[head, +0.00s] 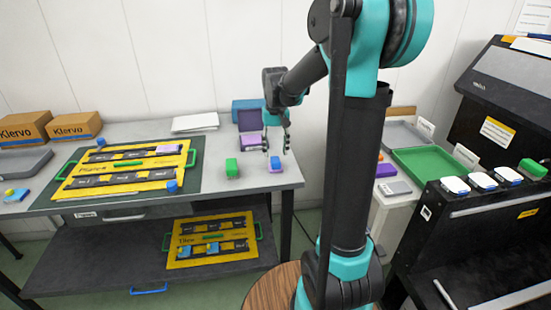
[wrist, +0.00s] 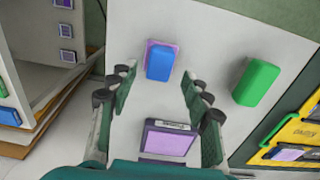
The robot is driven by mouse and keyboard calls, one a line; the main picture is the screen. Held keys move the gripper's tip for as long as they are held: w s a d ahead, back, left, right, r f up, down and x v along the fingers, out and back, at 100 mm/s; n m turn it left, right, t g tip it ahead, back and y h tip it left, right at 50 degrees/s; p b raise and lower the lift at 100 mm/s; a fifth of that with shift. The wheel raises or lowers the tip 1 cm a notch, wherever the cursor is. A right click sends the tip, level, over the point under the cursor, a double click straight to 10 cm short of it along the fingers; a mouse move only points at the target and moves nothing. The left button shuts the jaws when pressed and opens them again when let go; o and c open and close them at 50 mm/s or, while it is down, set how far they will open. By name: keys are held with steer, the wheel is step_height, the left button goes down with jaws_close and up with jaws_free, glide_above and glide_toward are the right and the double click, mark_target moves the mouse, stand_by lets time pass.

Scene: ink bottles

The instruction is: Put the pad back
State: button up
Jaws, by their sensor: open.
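My gripper (head: 276,149) is open and empty above the right end of the grey table. In the wrist view its two fingers (wrist: 158,85) are spread apart. A blue block (head: 275,162) sits on a thin pink-purple pad (head: 277,170) near the table's front right corner. In the wrist view the blue block (wrist: 159,62) lies beyond the fingertips, with the pad's edge (wrist: 149,45) showing around it. A green block (head: 232,167) stands to its left. A purple, dark-framed item (wrist: 168,140) shows low between the fingers. I cannot tell which purple piece is the task's pad.
A yellow tray (head: 72,184) lies on a dark mat at the left; another yellow tray (head: 176,262) is on the shelf below. Blue and purple boxes (head: 250,119) stand at the table's back. A green tray (head: 428,168) and a dark machine (head: 490,215) are on the right.

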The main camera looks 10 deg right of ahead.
mark_target(276, 159)
step_height(276, 159, up, 7)
steer(key=s+d+f+t, duration=0.2)
steer(key=s+f, duration=0.6)
steer(key=s, duration=0.3)
steer(key=s+d+f+t, duration=0.2)
steer(key=s+f, duration=0.7)
steer(key=s, duration=0.2)
steer(key=shift+f, duration=0.25)
